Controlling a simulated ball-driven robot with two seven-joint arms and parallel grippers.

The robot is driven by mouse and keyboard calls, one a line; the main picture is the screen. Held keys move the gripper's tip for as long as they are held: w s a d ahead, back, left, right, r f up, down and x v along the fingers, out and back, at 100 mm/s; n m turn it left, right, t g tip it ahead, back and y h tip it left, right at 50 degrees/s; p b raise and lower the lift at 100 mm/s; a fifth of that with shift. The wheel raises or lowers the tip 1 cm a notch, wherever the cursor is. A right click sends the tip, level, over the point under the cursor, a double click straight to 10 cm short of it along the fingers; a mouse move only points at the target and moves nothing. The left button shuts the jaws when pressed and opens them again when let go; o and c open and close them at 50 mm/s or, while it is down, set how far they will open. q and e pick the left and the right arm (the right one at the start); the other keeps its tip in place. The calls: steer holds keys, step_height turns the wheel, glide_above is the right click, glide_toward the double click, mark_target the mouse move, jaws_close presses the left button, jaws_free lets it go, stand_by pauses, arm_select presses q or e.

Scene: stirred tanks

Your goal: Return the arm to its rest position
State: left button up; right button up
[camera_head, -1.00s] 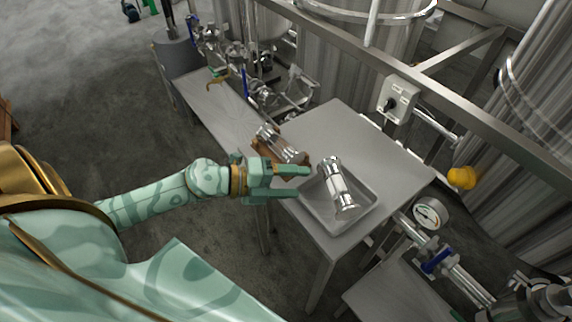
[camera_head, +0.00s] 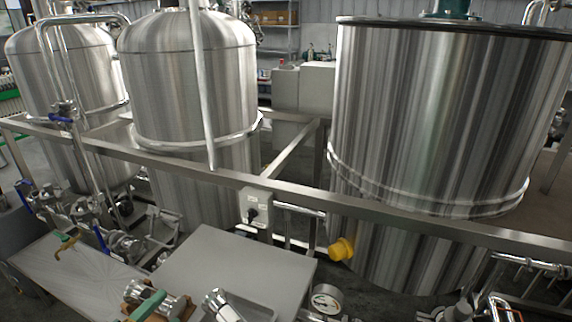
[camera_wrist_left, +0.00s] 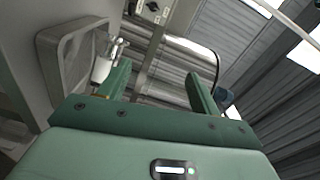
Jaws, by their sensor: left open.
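My left gripper (camera_wrist_left: 160,75) is open in the left wrist view, with its two green fingers apart and nothing between them. My right gripper is not in view.
A grey metal table (camera_head: 240,265) has a bare stretch behind the fittings. Large steel tanks (camera_head: 430,120) stand beyond. A tray (camera_wrist_left: 70,65) shows in the wrist view.

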arm_select(q)
steer(key=s+a+f+n+g+y, duration=0.2)
steer(key=s+a+n+y, duration=0.35)
steer(key=n+y, duration=0.45)
steer(key=s+f+n+g+y, duration=0.1)
steer(key=s+f+n+g, duration=0.2)
steer(key=s+f+g, duration=0.45)
steer(key=s+d+f+g+h, duration=0.1)
steer(key=s+d+f, duration=0.15)
steer(key=f, duration=0.65)
steer(key=s+d+f+n+g+h, duration=0.1)
steer(key=s+f, duration=0.3)
steer(key=f, duration=0.5)
steer(key=s+d+f+g+h, duration=0.1)
steer(key=s+d+f+g, duration=0.15)
steer(key=f, duration=0.65)
steer(key=s+f+n+g, duration=0.1)
steer(key=s+f, duration=0.5)
steer(key=s, duration=0.3)
steer(key=s+a+f+n+h, duration=0.1)
steer(key=s+f+n, duration=0.1)
steer(key=s+f, duration=0.4)
steer(key=s, duration=0.3)
steer(key=shift+s+g, duration=0.3)
steer(key=shift+g, duration=0.1)
